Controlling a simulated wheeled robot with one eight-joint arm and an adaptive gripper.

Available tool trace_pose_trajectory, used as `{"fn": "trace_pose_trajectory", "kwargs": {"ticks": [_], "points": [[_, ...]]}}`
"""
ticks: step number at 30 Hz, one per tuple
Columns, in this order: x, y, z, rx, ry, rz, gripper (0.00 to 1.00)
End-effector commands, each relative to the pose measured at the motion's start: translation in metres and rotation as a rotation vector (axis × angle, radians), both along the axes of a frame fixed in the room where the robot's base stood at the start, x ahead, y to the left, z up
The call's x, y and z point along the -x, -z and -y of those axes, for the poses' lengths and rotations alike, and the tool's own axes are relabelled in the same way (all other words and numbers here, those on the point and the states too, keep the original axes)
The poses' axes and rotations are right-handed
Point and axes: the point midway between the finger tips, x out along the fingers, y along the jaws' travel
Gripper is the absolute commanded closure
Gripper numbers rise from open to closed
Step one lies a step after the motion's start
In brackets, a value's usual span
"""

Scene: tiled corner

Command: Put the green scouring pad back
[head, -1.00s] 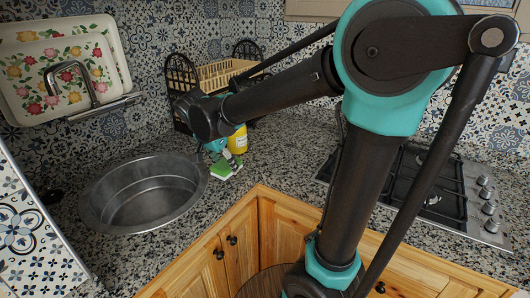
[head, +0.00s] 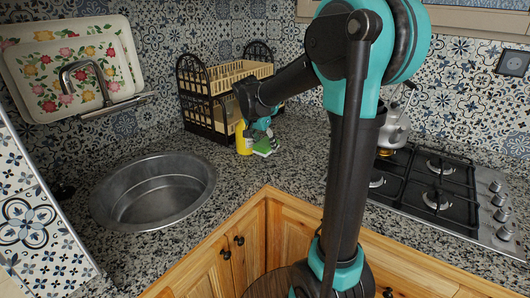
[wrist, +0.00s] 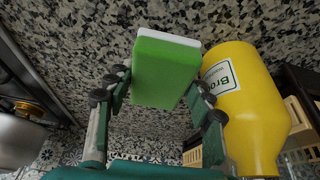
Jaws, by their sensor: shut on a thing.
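The green scouring pad (wrist: 165,72) has a white layer along one edge. My gripper (wrist: 158,92) is shut on it, with fingers on both sides, in the wrist view. In the head view the pad (head: 264,148) is small, at or just above the counter, right of the sink. My gripper (head: 263,134) is partly hidden there by my arm. A yellow bottle (head: 243,140) stands just left of the pad. The wrist view shows this bottle (wrist: 248,115) close to the right finger; I cannot tell whether they touch.
The round metal sink (head: 155,190) lies to the left. A black rack with wooden slats (head: 213,83) stands behind the bottle. A gas hob (head: 435,190) with a kettle (head: 393,127) is at the right. Speckled counter (head: 310,150) is clear between pad and hob.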

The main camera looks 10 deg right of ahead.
Motion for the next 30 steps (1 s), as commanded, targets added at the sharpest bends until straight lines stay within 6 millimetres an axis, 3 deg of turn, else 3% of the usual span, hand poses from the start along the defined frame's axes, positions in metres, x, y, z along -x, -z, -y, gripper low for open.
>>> {"fn": "trace_pose_trajectory", "kwargs": {"ticks": [6,18,19,20,30], "points": [[0.000,0.032,-0.001,0.000,0.000,0.000,0.79],[0.001,0.038,-0.001,0.000,0.000,0.000,0.79],[0.001,0.037,-0.001,0.000,0.000,0.000,0.44],[0.001,0.037,-0.001,0.000,0.000,0.000,0.40],[0.001,0.036,-0.001,0.000,0.000,0.000,0.39]]}}
